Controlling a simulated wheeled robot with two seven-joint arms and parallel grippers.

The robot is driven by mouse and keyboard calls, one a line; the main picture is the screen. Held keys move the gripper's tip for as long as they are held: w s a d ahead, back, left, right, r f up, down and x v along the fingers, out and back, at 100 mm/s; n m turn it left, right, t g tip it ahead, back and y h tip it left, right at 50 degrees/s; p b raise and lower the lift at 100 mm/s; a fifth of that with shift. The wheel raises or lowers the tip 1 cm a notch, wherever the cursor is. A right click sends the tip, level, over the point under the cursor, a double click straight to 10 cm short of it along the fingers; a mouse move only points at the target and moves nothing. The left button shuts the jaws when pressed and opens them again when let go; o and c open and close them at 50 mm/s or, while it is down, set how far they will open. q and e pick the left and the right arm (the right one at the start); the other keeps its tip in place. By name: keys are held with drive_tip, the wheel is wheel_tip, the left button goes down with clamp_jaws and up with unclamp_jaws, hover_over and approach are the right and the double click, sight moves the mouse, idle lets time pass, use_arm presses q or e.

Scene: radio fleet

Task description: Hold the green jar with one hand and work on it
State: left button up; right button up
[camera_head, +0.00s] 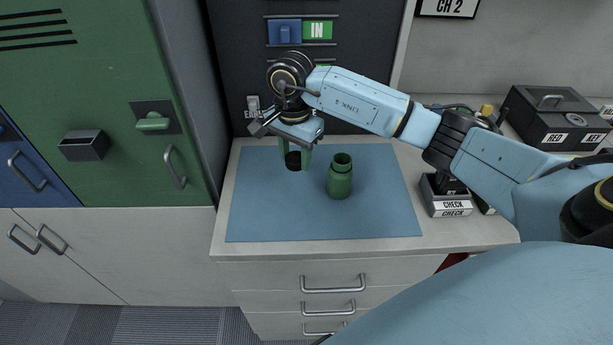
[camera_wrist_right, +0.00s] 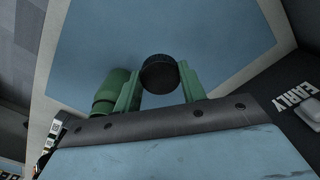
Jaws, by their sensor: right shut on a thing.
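The green jar (camera_head: 340,178) stands upright and open-topped on the blue mat (camera_head: 270,222). It also shows in the right wrist view (camera_wrist_right: 112,92), to the left of the fingers. My right gripper (camera_head: 294,157) is just left of the jar, apart from it, above the mat. It is shut on a black round lid (camera_head: 293,161), which shows between the green fingertips in the right wrist view (camera_wrist_right: 159,73). My left gripper is in neither view.
A black box (camera_head: 560,118) and a tray labelled CHECK (camera_head: 447,198) stand on the right of the counter. A dark panel with an IN slot (camera_head: 317,31) rises behind the mat. Green lockers (camera_head: 95,95) are on the left. The mat's front part is clear.

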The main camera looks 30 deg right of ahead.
sight(296, 186)
wheel_tip(296, 186, down, 7)
idle(0.4)
drive_tip(key=shift+f, duration=0.2)
drive_tip(key=o, duration=1.1)
drive_tip(key=shift+r, duration=0.1)
